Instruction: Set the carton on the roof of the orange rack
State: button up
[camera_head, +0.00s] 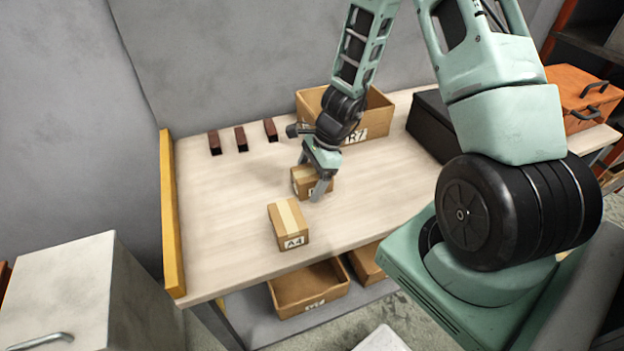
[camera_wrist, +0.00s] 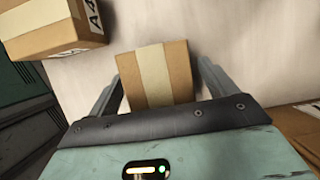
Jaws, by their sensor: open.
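A small taped cardboard carton (camera_head: 300,182) stands on the wooden table, with its label partly hidden by my gripper (camera_head: 313,176). In the wrist view the carton (camera_wrist: 157,72) lies between the two fingers of my open gripper (camera_wrist: 158,88), with a narrow gap visible on each side. A second taped carton (camera_head: 288,222), marked A4, stands nearer the front edge; it also shows in the wrist view (camera_wrist: 45,25). An orange unit with dark handles (camera_head: 572,88) sits at the table's right end. An orange-framed dark shelf (camera_head: 590,28) shows partly behind it; I cannot tell which is the rack.
An open cardboard box (camera_head: 378,112) stands behind my gripper, with a black case (camera_head: 432,118) to its right. Several brown blocks (camera_head: 241,139) line the back. A yellow rail (camera_head: 171,215) edges the left side. The table's left part (camera_head: 215,200) is clear.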

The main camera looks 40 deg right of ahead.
jog(key=shift+f, duration=0.25)
dwell(0.4)
jog(key=c, duration=1.3)
